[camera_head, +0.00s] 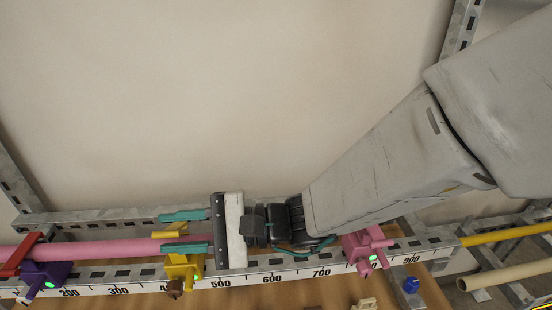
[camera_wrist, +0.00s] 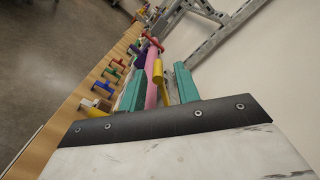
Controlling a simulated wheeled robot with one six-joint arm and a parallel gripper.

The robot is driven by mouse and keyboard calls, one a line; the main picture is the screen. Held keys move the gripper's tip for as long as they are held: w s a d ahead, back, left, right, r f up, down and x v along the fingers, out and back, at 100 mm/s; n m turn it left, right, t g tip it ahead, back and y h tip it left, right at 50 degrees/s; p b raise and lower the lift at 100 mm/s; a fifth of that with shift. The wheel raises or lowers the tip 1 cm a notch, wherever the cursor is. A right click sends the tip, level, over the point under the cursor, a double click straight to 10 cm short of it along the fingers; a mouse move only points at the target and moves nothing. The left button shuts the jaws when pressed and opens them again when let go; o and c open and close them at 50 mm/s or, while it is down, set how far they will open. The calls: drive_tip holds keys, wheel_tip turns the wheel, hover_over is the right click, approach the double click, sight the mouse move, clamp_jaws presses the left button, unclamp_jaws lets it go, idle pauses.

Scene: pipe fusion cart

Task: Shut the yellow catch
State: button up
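The yellow catch (camera_head: 160,234) sits on the yellow clamp (camera_head: 183,271) near the 400 mark of the rail, by the pink pipe (camera_head: 90,248). In the wrist view the yellow catch (camera_wrist: 158,74) is a bar between my teal fingers, beside the pink pipe (camera_wrist: 151,88). My gripper (camera_head: 162,232) is open, with one finger on the far side of the pipe and one on the near side; its fingers also show in the wrist view (camera_wrist: 160,84). Whether either finger touches the catch I cannot tell. The gripper hides part of the catch and clamp.
A purple clamp (camera_head: 42,274) with a red bar (camera_head: 20,252) stands at the left, a pink clamp (camera_head: 363,250) under my arm. The metal rail (camera_head: 120,285) carries a ruler. Several coloured pieces lie on the wooden bench (camera_wrist: 75,112). The wall side above is clear.

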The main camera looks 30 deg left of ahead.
drive_tip(key=shift+v, duration=2.2)
